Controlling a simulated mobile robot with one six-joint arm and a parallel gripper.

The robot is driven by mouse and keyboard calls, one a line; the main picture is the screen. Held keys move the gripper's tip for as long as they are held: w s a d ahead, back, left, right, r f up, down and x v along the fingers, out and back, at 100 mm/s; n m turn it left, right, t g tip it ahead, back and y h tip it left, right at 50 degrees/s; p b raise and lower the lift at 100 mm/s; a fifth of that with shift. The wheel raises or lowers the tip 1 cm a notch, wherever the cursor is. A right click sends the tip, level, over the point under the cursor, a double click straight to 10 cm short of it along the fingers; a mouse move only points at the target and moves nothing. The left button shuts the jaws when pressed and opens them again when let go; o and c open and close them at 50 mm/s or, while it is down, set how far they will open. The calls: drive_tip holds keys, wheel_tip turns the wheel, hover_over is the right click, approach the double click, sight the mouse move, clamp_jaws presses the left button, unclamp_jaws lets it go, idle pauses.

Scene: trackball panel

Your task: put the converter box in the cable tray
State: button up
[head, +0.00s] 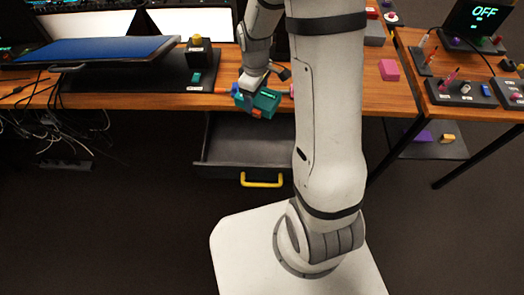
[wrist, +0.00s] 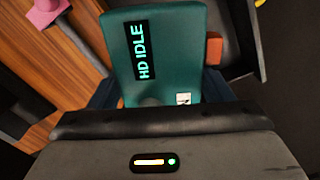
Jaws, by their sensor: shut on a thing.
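The converter box is a teal box (head: 266,101) with orange parts on its sides, at the desk's front edge in the head view. In the wrist view the converter box (wrist: 185,40) shows a dark display reading "HD IDLE". My gripper (head: 254,96) is shut on the converter box and holds it in the air, tilted. Its fingers are mostly hidden behind the wrist housing in the wrist view. I cannot tell for sure which thing is the cable tray. A dark open drawer (head: 215,166) with a yellow handle is below the desk, under the box.
A side table at right holds small control panels (head: 460,92). Loose cables (head: 60,110) hang at left.

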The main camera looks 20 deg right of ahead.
sight(259, 116)
drive_tip(key=s+f+n+b, duration=0.1)
drive_tip(key=n+b, duration=0.2)
drive_tip(key=s+f+n+b, duration=0.1)
drive_tip(key=s+n+b, duration=0.1)
drive_tip(key=n, duration=0.2)
drive_tip(key=s+a+f+n+b, duration=0.1)
drive_tip(key=s+n+b, duration=0.1)
drive_tip(key=n+b, duration=0.1)
drive_tip(key=shift+s+f+n+b, duration=0.15)
drive_tip(key=shift+f+n+b, duration=0.15)
drive_tip(key=shift+n, duration=0.2)
drive_tip(key=n+b, duration=0.1)
drive_tip(key=s+n, duration=0.1)
drive_tip(key=shift+s+f+n+b, duration=0.2)
drive_tip(key=shift+s+n+b, duration=0.05)
drive_tip(key=shift+n+b, duration=0.15)
wheel_tip(259, 116, down, 13)
drive_tip(key=b, duration=0.3)
drive_tip(key=shift+f, duration=0.15)
drive_tip(key=shift+w+f, duration=0.1)
drive_tip(key=w, duration=0.2)
drive_tip(key=w+d, duration=0.1)
drive_tip(key=shift+w+d, duration=0.15)
drive_tip(key=shift+w, duration=0.2)
drive_tip(key=shift+f+b, duration=0.4)
drive_tip(key=shift+f, duration=0.15)
